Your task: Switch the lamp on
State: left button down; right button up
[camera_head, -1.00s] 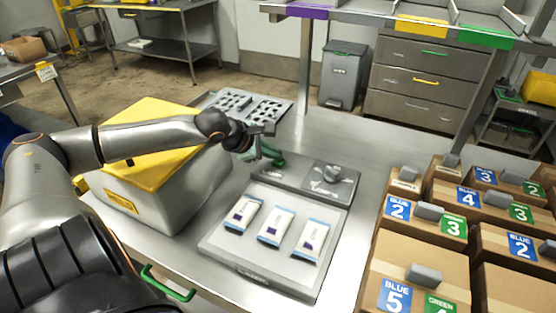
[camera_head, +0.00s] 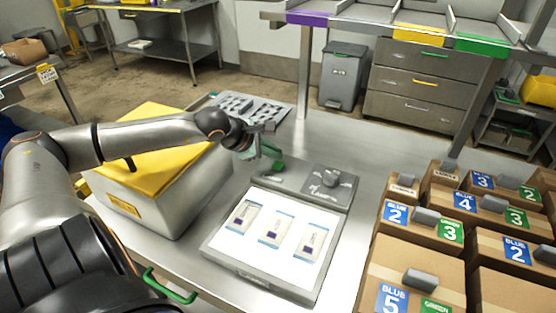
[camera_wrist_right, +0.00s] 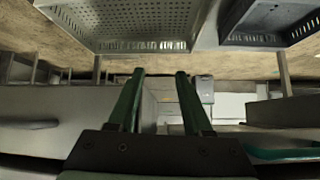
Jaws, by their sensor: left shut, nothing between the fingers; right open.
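The lamp is a flat light panel (camera_head: 222,245) on the bench, and its top glows bright white. Several flat sachets (camera_head: 276,229) with blue edges and dark marks lie on it. Behind the panel is a grey control strip (camera_head: 299,183) with a knob (camera_head: 331,178) on a darker plate at its right. My left gripper (camera_head: 272,160) has green fingers and is shut and empty over the left end of that strip. Whether it touches the strip cannot be told. My right gripper (camera_wrist_right: 159,76) is open and empty in the right wrist view, away from the panel.
A box with a yellow lid (camera_head: 150,165) stands left of the panel, under my left arm. A perforated tray (camera_head: 250,108) lies behind. Cardboard boxes (camera_head: 405,262) with blue and green number labels crowd the right. Bare bench lies between strip and rear post.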

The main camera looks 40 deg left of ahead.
notch_tip(320, 180, up, 5)
jog(key=p, duration=0.4)
jog(key=shift+p, duration=0.4)
